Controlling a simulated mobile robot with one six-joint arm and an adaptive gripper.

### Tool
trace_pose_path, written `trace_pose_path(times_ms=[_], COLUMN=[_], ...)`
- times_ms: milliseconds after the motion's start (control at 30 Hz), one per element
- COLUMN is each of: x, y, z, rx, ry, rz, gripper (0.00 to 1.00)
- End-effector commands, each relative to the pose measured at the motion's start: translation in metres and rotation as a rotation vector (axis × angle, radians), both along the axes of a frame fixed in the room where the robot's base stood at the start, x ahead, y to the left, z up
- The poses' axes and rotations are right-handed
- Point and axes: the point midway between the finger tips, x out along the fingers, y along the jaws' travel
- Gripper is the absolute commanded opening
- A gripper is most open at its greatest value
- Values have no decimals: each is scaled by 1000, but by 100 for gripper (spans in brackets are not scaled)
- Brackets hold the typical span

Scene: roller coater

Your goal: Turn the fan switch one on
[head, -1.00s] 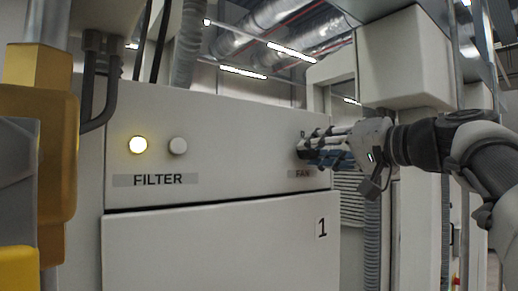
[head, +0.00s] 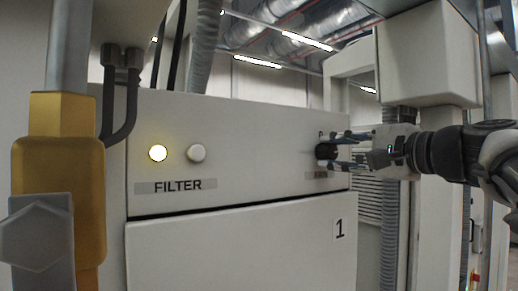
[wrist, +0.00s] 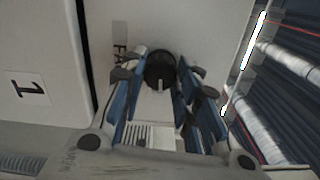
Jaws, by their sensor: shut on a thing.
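The fan switch is a round black knob (head: 326,151) on the white cabinet's front panel, above the partly hidden FAN label (head: 320,175). In the wrist view the knob (wrist: 160,70) sits between my two blue-and-grey fingers and shows a pale pointer line toward the bottom of the picture. My gripper (head: 335,151) reaches in from the right, nearly level, and is shut on the knob; it also fills the middle of the wrist view (wrist: 158,85). The fingers hide part of the knob in the head view.
A cabinet door marked 1 (head: 339,231) lies below. A yellow fitting (head: 62,165) stands at the far left. A grey box (head: 426,55) hangs above my arm.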

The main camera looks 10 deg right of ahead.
Motion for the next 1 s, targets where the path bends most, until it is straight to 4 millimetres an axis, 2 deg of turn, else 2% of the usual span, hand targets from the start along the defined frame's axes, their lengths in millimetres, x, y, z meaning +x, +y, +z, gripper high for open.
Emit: trace_pose_path(times_ms=[300,767,800,1000], x=[0,0,0,0], y=[0,0,0,0], z=[1,0,0,0], rx=[91,104,103,103], ry=[31,36,35,36], rz=[-1,0,0,0], gripper=[5,5,30,43])
